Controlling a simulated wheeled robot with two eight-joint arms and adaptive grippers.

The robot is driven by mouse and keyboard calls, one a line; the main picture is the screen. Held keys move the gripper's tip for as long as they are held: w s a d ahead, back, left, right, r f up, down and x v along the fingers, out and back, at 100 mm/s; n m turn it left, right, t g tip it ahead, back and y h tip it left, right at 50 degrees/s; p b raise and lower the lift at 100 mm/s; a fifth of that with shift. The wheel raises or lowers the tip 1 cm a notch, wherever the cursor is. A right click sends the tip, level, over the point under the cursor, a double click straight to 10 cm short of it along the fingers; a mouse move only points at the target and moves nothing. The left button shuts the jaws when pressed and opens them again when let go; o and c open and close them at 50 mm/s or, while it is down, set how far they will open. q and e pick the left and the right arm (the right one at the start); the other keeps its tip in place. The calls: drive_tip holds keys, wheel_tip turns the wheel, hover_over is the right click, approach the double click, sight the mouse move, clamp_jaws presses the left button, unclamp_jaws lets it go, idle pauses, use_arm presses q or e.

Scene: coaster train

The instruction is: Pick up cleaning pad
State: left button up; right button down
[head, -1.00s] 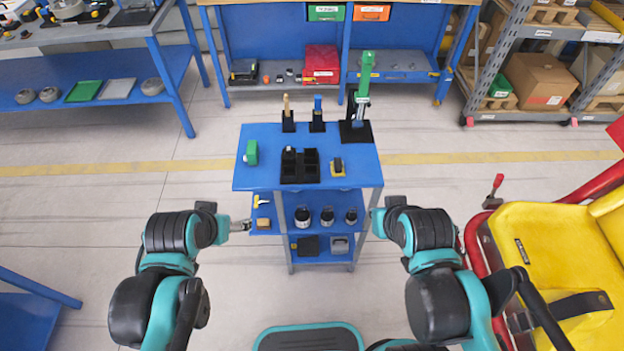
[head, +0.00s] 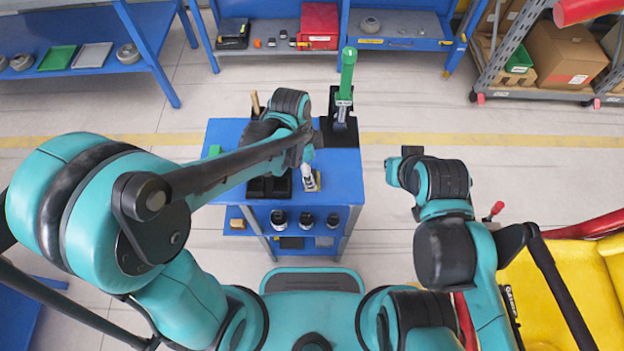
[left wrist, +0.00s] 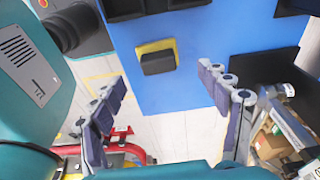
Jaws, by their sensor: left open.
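A small dark block on a yellow base, which looks like the cleaning pad, lies on the blue top of the cart (head: 340,190). In the left wrist view this pad (left wrist: 157,62) is fully visible, ahead of the fingertips.
A tall green-handled tool in a black stand (head: 342,105) rises at the cart's back right, close to my left wrist. A black tray (head: 268,187) lies left of the pad. Black jars (head: 305,220) stand on the shelf below. A yellow seat (head: 560,290) is at right.

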use_arm(q)
drive_tip(key=f, duration=0.1)
drive_tip(key=f+b, duration=0.1)
drive_tip(key=f, duration=0.1)
drive_tip(key=f+b, duration=0.1)
drive_tip(key=f, duration=0.1)
drive_tip(key=shift+d, duration=0.25)
drive_tip(key=shift+s, duration=0.1)
drive_tip(key=shift+c, duration=0.3)
drive_tip(key=c, duration=1.2)
drive_tip(key=shift+r, duration=0.1)
drive_tip(key=shift+r, duration=0.5)
drive_tip(key=r+p, duration=0.1)
drive_tip(key=r, duration=0.1)
drive_tip(key=d+r+p, duration=0.1)
drive_tip(key=r, duration=0.1)
drive_tip(key=shift+s, duration=0.2)
drive_tip(key=s+d+r+p, duration=0.1)
drive_tip(key=d+r, duration=0.1)
drive_tip(key=d, duration=0.1)
drive_tip(key=s+d+r+p, duration=0.1)
drive_tip(key=d+r, duration=0.1)
drive_tip(key=d, duration=0.1)
drive_tip(key=s+d+r+p, duration=0.1)
drive_tip(key=s+d+r, duration=0.1)
drive_tip(key=d, duration=0.1)
drive_tip(key=shift+d, duration=0.4)
